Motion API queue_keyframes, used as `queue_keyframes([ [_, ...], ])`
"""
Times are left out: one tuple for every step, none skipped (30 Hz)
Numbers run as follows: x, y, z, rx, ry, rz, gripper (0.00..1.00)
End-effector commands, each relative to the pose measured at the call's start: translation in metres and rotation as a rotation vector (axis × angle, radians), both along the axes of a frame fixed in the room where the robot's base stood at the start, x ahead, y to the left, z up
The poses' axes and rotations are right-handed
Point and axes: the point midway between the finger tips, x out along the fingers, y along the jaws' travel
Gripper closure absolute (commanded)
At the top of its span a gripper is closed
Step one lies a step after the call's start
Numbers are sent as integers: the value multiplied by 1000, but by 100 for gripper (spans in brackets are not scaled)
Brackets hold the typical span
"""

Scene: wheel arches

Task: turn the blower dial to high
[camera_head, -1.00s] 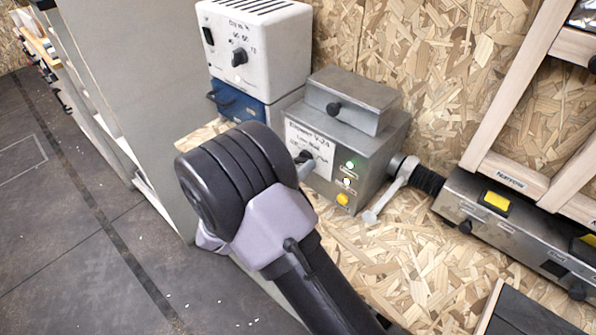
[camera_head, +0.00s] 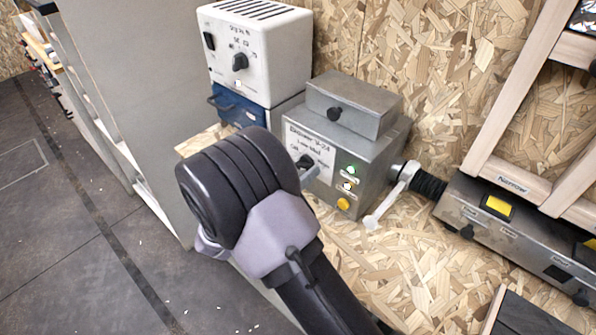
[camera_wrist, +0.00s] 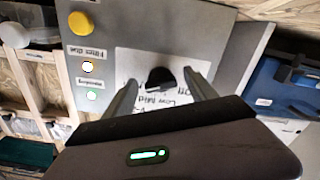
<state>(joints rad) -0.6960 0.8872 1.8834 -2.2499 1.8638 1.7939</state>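The blower (camera_head: 365,150) is a grey metal box with a white label plate naming its dial positions, Low and Mid among them. Its black dial (camera_head: 306,161) sits on that plate. In the wrist view the plate appears upside down, with the dial (camera_wrist: 160,78) between my two fingertips. My gripper (camera_wrist: 162,77) is open around the dial, with a gap showing on each side. Which position the dial points to is not clear. In the head view my wrist hides most of the gripper; a grey finger shows close to the dial.
A green light (camera_head: 351,169), a white light (camera_head: 348,186) and a yellow button (camera_head: 343,203) are beside the plate. A white unit (camera_head: 270,60) with its own knob stands on a blue box (camera_head: 237,106) behind left. A hose and lever (camera_head: 390,195) are at right.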

Motion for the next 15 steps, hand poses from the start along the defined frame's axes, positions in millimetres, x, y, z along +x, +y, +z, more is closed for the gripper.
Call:
queue_keyframes([
  [0, 0, 0, 0, 0, 0, 35],
  [0, 0, 0, 0, 0, 0, 35],
  [0, 0, 0, 0, 0, 0, 35],
  [0, 0, 0, 0, 0, 0, 35],
  [-1, 2, 0, 0, 1, 1, 35],
  [-3, 4, 1, 0, 1, 2, 35],
  [-6, 7, 1, -1, 1, 3, 35],
  [-9, 11, 2, 0, 1, 4, 35],
  [-15, 17, 3, -1, 1, 5, 35],
  [-21, 23, 3, -2, 1, 4, 35],
  [-27, 30, 4, -2, 1, 7, 35],
  [-37, 39, 4, -1, 2, 7, 35],
  [-44, 46, 5, -2, 1, 7, 35],
  [-52, 53, 4, -2, 1, 8, 35],
  [-62, 63, 5, -1, 2, 6, 35],
])
